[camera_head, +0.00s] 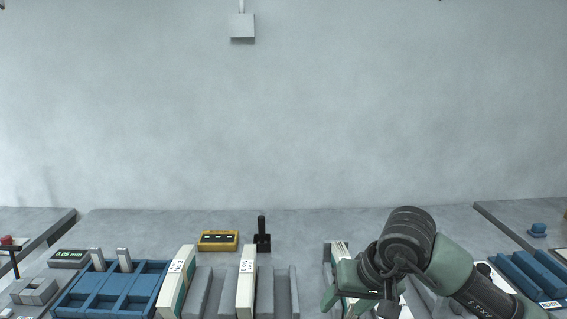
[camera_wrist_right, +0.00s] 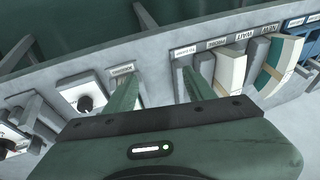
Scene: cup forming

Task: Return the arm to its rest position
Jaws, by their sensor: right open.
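My right arm reaches in from the lower right of the head view. Whether the fingers touch the rack cannot be told. My left arm and gripper are not in view.
A blue divided tray (camera_head: 108,290), white-and-teal cards (camera_head: 176,280), a yellow meter (camera_head: 218,240) and a black upright handle (camera_head: 262,236) are on the bench. A blue slotted block (camera_head: 530,275) is at the right.

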